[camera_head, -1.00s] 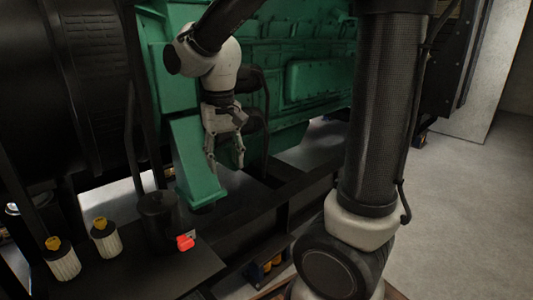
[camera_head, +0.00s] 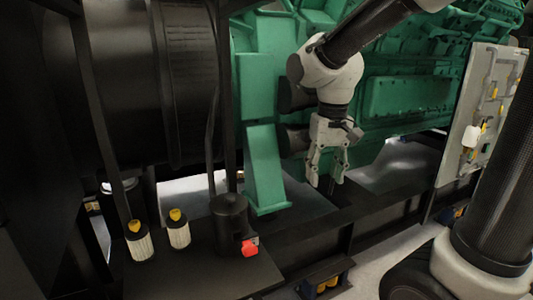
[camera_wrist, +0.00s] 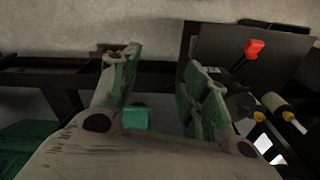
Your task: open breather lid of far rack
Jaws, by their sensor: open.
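A black canister (camera_head: 230,218) with a red handle (camera_head: 250,247) stands on a dark flat plate (camera_head: 200,272) at the lower left of the head view. Which part is the breather lid I cannot tell. The red handle also shows at the upper right of the wrist view (camera_wrist: 254,48), beyond my right finger. My gripper (camera_head: 326,178) hangs with its fingers down and apart, empty, to the right of the canister and higher in the picture. In the wrist view my gripper (camera_wrist: 160,68) has its two fingers spread, with nothing between them.
Two white filters with yellow caps (camera_head: 138,241) (camera_head: 178,229) stand left of the canister. A green slanted bracket (camera_head: 264,170) stands between the canister and my gripper in the picture. The green engine (camera_head: 410,95) is behind. A grey panel (camera_head: 482,110) stands at right.

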